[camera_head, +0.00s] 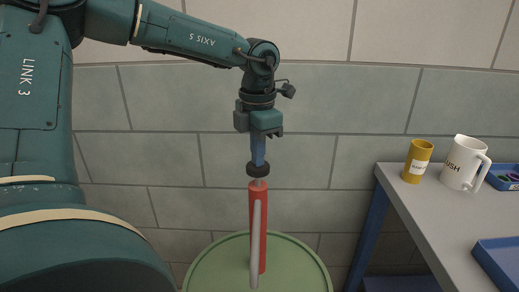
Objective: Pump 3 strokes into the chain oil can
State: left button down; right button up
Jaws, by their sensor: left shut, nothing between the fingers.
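A red pump (262,225) stands upright on a round green drum top (212,270). A pale grey tube (255,240) runs down its front. A black knob (258,169) tops its short rod. My left gripper (258,163) points straight down over the pump, its blue fingers shut and empty. The fingertips are at the knob; whether they touch it or sit just above it I cannot tell. A yellow can (417,162) with a small white label stands on the table at right; the label is too small to read. My right gripper is not in view.
The grey table (425,205) with blue legs carries a white mug (460,165) marked "USH", a blue tray (506,178) with small items, and another blue tray (500,262) at its front. A tiled wall (330,100) stands behind. Space between drum and table is free.

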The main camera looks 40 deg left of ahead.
pick_arm(q)
jog(key=shift+r+p, duration=1.35)
jog(key=shift+r, duration=0.8)
notch_tip(320, 180, up, 6)
jog(key=p, duration=0.4)
